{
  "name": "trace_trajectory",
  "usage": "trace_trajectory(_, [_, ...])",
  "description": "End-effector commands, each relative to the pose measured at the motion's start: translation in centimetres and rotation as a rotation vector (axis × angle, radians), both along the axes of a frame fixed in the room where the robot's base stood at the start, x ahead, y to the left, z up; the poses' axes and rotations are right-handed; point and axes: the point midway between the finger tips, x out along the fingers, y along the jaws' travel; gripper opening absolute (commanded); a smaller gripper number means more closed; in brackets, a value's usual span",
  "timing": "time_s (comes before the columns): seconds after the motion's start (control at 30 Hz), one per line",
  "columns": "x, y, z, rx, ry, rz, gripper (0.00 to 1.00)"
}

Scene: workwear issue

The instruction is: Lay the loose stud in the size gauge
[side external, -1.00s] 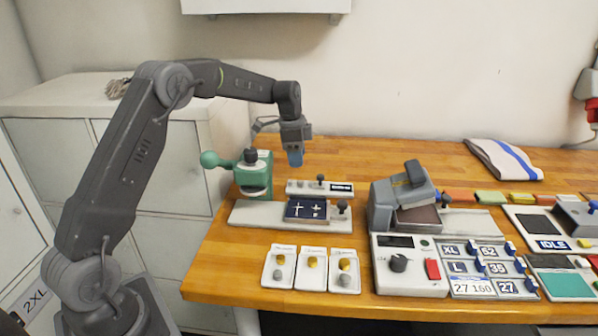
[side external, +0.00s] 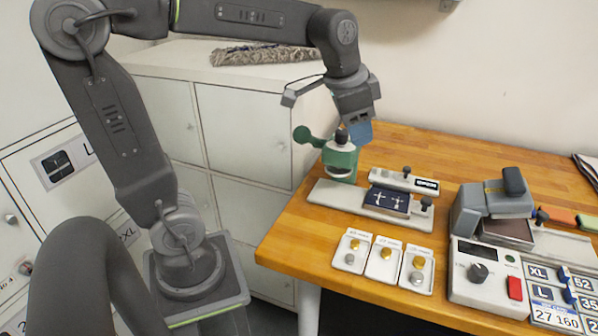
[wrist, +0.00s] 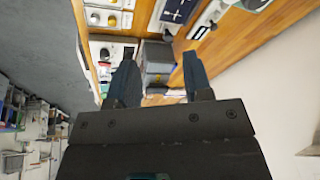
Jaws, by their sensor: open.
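My gripper (side external: 358,134) hangs in the air with blue fingers pointing down, behind and slightly right of the green hand press (side external: 340,158). In the wrist view my gripper (wrist: 158,70) has its fingers wide apart with nothing between them. A pale bar (side external: 380,178) with a black knob and dark label lies right of the press; it may be the size gauge, but I cannot tell. Three white trays (side external: 367,273) near the front edge hold gold and grey studs. I cannot make out a separate loose stud.
A dark plate with white crosses (side external: 388,201) sits on a pale base (side external: 340,196) in front of the bar. A grey machine (side external: 493,204) and a control box (side external: 478,298) stand to the right. Bare wood (side external: 310,240) lies left of the trays.

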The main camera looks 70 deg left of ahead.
Motion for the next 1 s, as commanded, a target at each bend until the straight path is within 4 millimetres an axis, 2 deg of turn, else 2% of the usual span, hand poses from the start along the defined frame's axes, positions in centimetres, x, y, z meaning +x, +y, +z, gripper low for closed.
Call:
trace_trajectory(0.03, [-2.5,-1.1,0.0,-0.011,-0.031,0.034,0.46])
trace_trajectory(0.1, [-5.4,-2.1,-0.6,-0.033,-0.065,0.093,0.46])
trace_trajectory(0.2, [-8.8,-3.1,-1.9,-0.066,-0.108,0.162,0.46])
trace_trajectory(0.33, [-11.6,-3.8,-3.4,-0.104,-0.145,0.227,0.46])
trace_trajectory(0.5, [-13.0,-4.1,-4.4,-0.125,-0.164,0.264,0.46])
trace_trajectory(1.0, [-13.0,-4.1,-4.4,-0.126,-0.163,0.266,0.46])
